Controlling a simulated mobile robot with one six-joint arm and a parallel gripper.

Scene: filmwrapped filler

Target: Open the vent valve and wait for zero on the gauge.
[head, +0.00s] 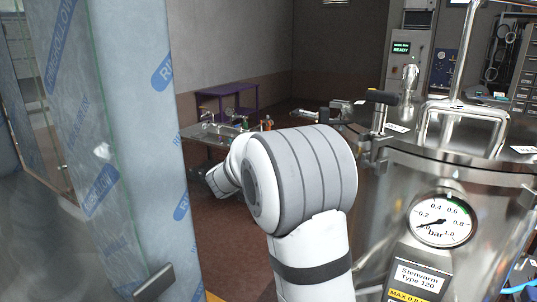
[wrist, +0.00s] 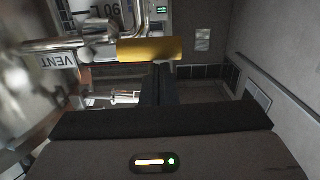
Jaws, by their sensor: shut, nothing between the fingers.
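The vent valve's yellow handle (wrist: 150,49) lies level across the upper middle of the wrist view, beside metal pipework. A white VENT tag (wrist: 57,62) hangs to its left and reads upside down. My gripper (wrist: 163,70) is shut and empty, with its dark fingertips close below the handle; I cannot tell if they touch. The gauge (head: 443,220) is on the steel vessel (head: 480,185) at the right of the head view. Its needle points lower left, near the low end of the scale; the exact value is unclear. My arm hides my gripper in the head view.
A film-wrapped glass panel and post (head: 150,160) stand close on the left. A low bench (head: 205,140) with small items and a purple table (head: 227,90) are behind.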

